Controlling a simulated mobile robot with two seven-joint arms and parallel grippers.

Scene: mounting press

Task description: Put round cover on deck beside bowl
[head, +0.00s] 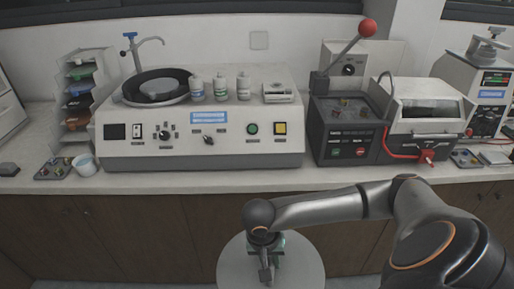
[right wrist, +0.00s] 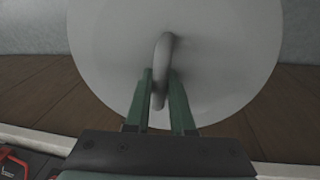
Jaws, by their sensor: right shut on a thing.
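The round cover (head: 303,266) is a large pale grey disc with a loop handle, low in front of the counter in the head view. It fills much of the right wrist view (right wrist: 225,60). My right gripper (head: 267,268) is shut on the handle; its green fingers (right wrist: 159,85) lie on both sides of the grey loop. The dark round bowl (head: 118,98), with a grey disc inside, sits at the left on the deck (head: 268,76) of the white polishing machine. My left gripper is not in view.
A tap (head: 150,41) rises behind the bowl. A press with a red-knobbed lever (head: 367,28) stands farther right. The counter's front edge lies beyond the cover.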

